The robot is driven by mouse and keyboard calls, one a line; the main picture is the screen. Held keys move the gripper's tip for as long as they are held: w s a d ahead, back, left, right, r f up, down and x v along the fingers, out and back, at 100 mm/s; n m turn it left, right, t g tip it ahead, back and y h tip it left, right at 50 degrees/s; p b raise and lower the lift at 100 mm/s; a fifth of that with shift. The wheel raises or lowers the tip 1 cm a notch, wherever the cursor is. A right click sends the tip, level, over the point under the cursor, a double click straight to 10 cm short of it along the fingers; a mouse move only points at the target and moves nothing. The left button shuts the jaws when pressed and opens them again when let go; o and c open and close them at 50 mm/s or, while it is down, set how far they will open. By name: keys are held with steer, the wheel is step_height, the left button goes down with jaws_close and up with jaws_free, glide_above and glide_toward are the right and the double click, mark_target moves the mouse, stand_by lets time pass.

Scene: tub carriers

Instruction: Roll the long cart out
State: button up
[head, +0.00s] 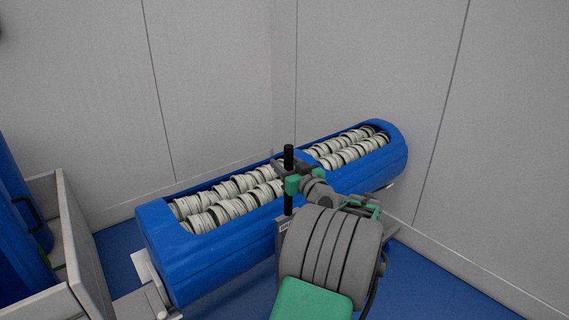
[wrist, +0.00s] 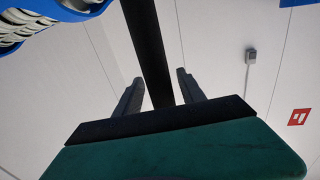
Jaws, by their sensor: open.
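The long cart is a long blue tub (head: 200,262) with two openings full of stacked pale ring-shaped pieces (head: 225,207). It stands in the room's corner, slanting up to the right in the head view. A black upright bar (head: 288,160) rises at the middle of its near side. My gripper (head: 291,174) is at this bar. In the wrist view, the bar (wrist: 148,45) runs between the two spread fingers of my gripper (wrist: 160,78), with gaps visible on both sides. My arm hides part of the cart's near side.
Pale walls (head: 370,60) close in behind the cart and to its right. A grey open-sided carrier (head: 82,255) and a blue item (head: 18,220) stand close at the left. Blue floor (head: 430,285) is clear at the lower right.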

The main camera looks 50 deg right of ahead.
jaws_close()
stand_by(0.5)
stand_by(0.9)
